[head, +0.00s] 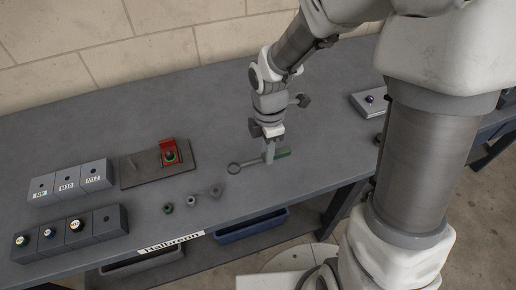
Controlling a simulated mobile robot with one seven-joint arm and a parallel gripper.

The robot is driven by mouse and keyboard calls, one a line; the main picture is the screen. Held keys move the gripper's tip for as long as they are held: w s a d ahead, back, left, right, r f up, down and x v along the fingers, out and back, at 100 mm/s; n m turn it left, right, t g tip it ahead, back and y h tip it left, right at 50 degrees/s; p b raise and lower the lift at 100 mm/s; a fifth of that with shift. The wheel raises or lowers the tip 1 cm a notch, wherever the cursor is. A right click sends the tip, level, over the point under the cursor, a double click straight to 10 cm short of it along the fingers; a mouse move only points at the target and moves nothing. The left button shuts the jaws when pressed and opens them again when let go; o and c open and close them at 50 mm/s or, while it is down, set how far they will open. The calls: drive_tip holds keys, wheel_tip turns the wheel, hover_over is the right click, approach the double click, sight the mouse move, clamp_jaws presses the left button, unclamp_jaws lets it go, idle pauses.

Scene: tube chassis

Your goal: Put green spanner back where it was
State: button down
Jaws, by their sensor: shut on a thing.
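I cannot tell whether the spanner touches the bench.
Left on the bench (335,125) are a dark board (140,171) with a red fixture (168,147), labelled grey boxes (70,181), a row of grey blocks (70,232) and several small loose parts (191,201). A grey box (370,104) stands right. The bench's back middle is clear.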

sight(259, 169)
drive_tip(key=shift+w+a+f, duration=0.35)
drive_tip(key=shift+a+f, duration=0.25)
drive_tip(key=shift+a, duration=0.25)
drive_tip(key=shift+a+f, duration=0.1)
drive_tip(key=shift+f, duration=0.1)
drive_tip(key=shift+f+b, duration=0.5)
drive_tip(key=shift+f, duration=1.3)
drive_tip(key=shift+f, duration=0.2)
drive_tip(key=c, duration=0.7)
unclamp_jaws()
drive_tip(key=shift+c, duration=0.2)
drive_tip(key=shift+r, duration=0.15)
